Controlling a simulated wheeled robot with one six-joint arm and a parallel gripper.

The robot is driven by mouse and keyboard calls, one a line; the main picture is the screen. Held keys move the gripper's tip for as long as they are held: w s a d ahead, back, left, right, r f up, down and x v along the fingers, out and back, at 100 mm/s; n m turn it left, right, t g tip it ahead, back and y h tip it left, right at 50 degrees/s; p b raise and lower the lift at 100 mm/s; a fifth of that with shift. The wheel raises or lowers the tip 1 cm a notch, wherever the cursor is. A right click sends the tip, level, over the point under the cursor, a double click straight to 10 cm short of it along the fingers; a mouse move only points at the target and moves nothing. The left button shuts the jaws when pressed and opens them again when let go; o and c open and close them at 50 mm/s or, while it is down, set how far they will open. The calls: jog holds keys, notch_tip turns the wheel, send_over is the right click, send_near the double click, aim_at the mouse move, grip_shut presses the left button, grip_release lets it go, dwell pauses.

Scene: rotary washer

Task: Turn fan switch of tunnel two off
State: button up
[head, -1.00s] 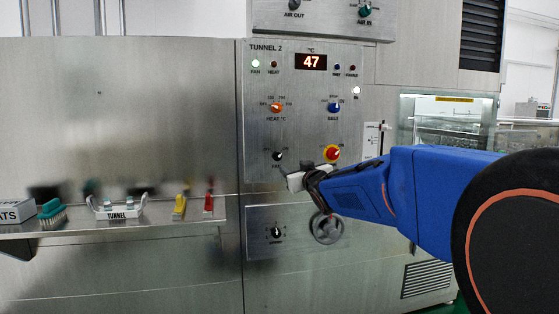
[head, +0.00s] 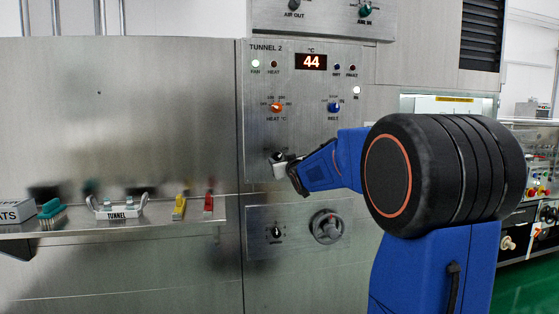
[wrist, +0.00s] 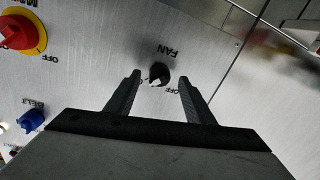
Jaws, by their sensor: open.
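The Tunnel 2 panel (head: 262,140) is a brushed steel face with a red display reading 44. The black fan switch (wrist: 158,75) shows in the wrist view, with FAN lettering and OFF marks beside it, upside down there. My gripper (wrist: 156,88) is open, with one finger on each side of the switch and a gap to both. Whether the fingertips touch the panel is unclear. In the head view my gripper (head: 277,163) is at the panel's lower left and mostly covers the switch. The fan lamp (head: 255,63) at the top left looks lit white.
The orange heat knob (head: 276,107) and blue belt knob (head: 334,107) sit above my gripper. A red and yellow main switch (wrist: 22,34) is beside it in the wrist view. A handwheel (head: 327,227) is below. A shelf (head: 110,231) with brushes stands left.

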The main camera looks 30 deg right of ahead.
aim_at(277, 157)
jog(key=shift+x, duration=1.25)
jog(key=c, duration=1.1)
